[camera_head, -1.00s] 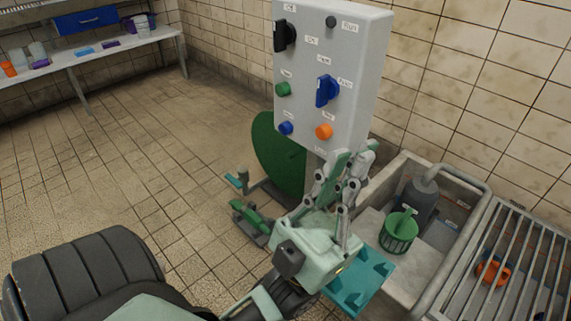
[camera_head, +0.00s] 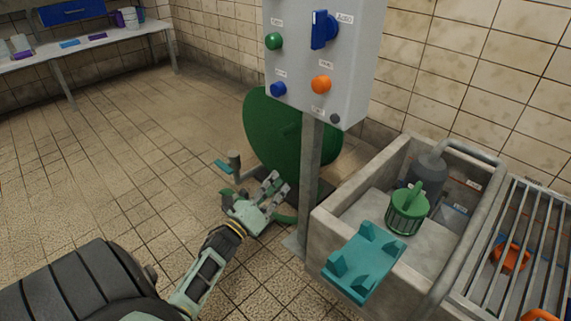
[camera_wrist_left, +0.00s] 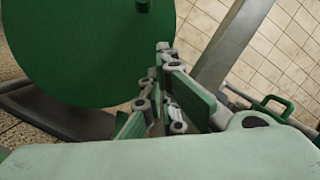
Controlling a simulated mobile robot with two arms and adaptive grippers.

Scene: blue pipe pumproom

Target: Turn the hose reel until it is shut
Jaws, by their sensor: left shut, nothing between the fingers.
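The hose reel (camera_head: 292,130) is a large green disc standing behind the post of the grey control panel. A crank-like handle with a teal grip (camera_head: 224,167) stands at its left. In the left wrist view the reel's green face (camera_wrist_left: 95,50) fills the upper left. My left gripper (camera_head: 273,186) is low in front of the reel, to the right of the crank handle, its fingers shut and empty. In the wrist view the fingertips (camera_wrist_left: 163,50) overlap the reel's right edge; I cannot tell whether they touch it. My right gripper is not in view.
The control panel (camera_head: 352,70) on its post (camera_head: 310,165) stands close right of my left gripper. A concrete sink (camera_head: 325,225) with a green basket (camera_head: 408,211) and a teal bracket (camera_head: 364,262) is at the right. Tiled floor is free at left.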

